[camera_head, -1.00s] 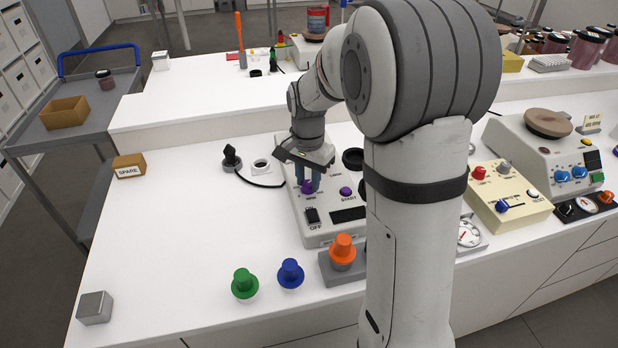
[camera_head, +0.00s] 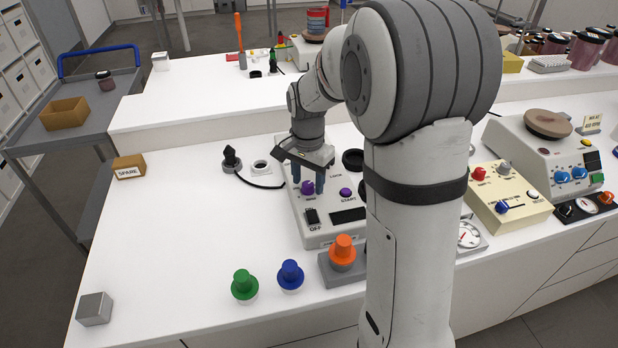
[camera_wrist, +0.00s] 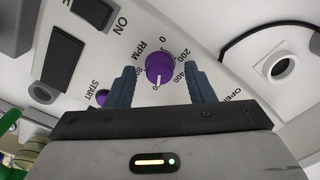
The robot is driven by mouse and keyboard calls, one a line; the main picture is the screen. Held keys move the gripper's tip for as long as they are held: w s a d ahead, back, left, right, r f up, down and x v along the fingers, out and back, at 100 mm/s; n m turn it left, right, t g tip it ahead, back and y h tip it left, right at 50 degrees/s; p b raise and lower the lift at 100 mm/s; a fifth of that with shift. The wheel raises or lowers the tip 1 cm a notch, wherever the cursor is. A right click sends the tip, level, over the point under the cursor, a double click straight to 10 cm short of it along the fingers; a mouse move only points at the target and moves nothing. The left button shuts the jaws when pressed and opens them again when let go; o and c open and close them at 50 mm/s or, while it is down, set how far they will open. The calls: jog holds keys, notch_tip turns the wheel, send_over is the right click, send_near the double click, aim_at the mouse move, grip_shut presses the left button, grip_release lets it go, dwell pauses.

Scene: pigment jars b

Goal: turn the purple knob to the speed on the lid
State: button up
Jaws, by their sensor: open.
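The purple knob (camera_head: 307,188) is on the sloped front panel of a white machine (camera_head: 318,238). In the wrist view the purple knob (camera_wrist: 160,69) has a white pointer line and a printed RPM scale around it; the pointer faces the gripper side, where the number is partly covered. My gripper (camera_head: 307,182) is open, its blue fingers on either side of the knob, with gaps to it in the wrist view (camera_wrist: 162,88). I cannot make out a lid with a speed on it.
An orange knob (camera_head: 342,250), a blue knob (camera_head: 291,274) and a green knob (camera_head: 244,284) stand in front.

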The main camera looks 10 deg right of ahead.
aim_at(308, 184)
notch_tip(308, 184, up, 8)
jog(key=shift+f, duration=0.1)
dwell(0.4)
dwell(0.4)
